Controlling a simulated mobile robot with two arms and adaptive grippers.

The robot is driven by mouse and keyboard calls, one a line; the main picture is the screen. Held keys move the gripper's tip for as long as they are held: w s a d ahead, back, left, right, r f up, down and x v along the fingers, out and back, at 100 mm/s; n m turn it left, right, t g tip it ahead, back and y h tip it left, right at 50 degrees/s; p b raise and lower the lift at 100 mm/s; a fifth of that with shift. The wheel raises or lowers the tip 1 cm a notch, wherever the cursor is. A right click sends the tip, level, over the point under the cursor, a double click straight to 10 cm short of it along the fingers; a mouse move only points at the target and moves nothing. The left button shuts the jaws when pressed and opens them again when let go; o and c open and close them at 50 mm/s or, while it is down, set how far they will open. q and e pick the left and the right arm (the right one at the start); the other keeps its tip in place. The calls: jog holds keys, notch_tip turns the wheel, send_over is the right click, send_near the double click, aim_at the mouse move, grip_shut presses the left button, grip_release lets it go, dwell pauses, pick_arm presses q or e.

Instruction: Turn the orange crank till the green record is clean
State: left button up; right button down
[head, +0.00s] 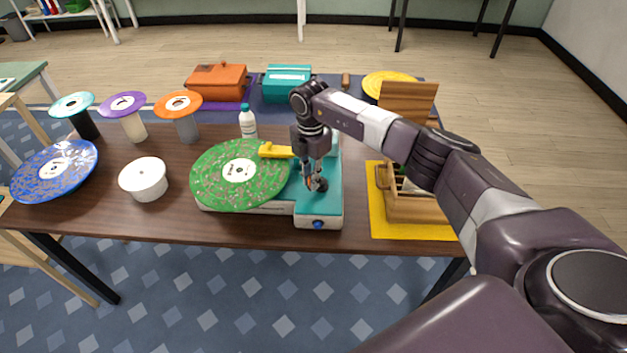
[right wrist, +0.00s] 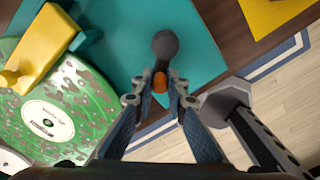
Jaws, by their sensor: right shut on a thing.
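The green record (head: 240,173) lies on the teal and white record machine (head: 322,206), with many pale and brownish specks across its face. It also shows in the right wrist view (right wrist: 85,106), with specks there too. A yellow arm (head: 275,151) reaches over its edge. The orange crank (right wrist: 160,84) has a dark grey knob-ended part (right wrist: 165,48) and sits on the machine's teal top. My right gripper (head: 309,181) points down over the machine and is shut on the crank, partly hiding it. My left gripper is out of view.
A blue speckled record (head: 55,171), a white round tub (head: 144,179) and a white bottle (head: 247,122) stand on the brown table. A wooden rack (head: 411,208) stands on a yellow mat (head: 388,230) at right. Teal (head: 287,83) and orange (head: 217,81) cases are behind.

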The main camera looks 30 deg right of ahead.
jog(key=shift+w+r+m, duration=0.15)
jog(key=shift+w+m, duration=0.3)
jog(key=shift+m, duration=0.55)
jog(key=c, duration=1.9)
grip_release()
notch_tip(320, 180, up, 12)
